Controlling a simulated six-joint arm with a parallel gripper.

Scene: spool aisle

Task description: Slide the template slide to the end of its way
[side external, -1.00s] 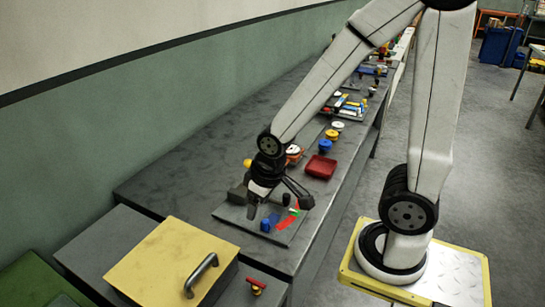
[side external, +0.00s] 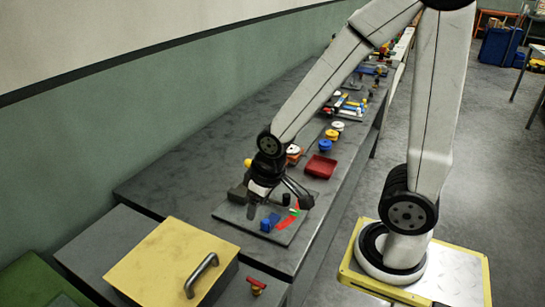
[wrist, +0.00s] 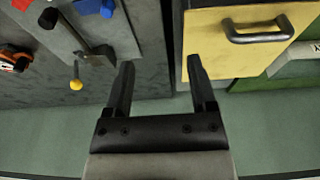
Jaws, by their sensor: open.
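A flat grey board (side external: 228,214) lies on the bench below my gripper. It carries a blue block (side external: 268,222), a red curved strip (side external: 288,220), a small green mark (side external: 294,211), a black knob (side external: 286,199) and a dark block (side external: 237,194) at its left end. I cannot tell surely which part is the template slide. My gripper (side external: 280,207) is open over the board, its fingers spread and apparently empty. In the wrist view, nothing is between the fingertips (wrist: 161,64); the board (wrist: 75,50) shows at upper left with the blue piece (wrist: 105,8) and black knob (wrist: 48,18).
A yellow ball (wrist: 76,85) on a stem is beside the dark block. A yellow lid with a black handle (side external: 201,275) stands at the near end. A red tray (side external: 321,166) and a blue spool (side external: 326,146) lie farther along the bench. The green wall (side external: 120,140) runs behind.

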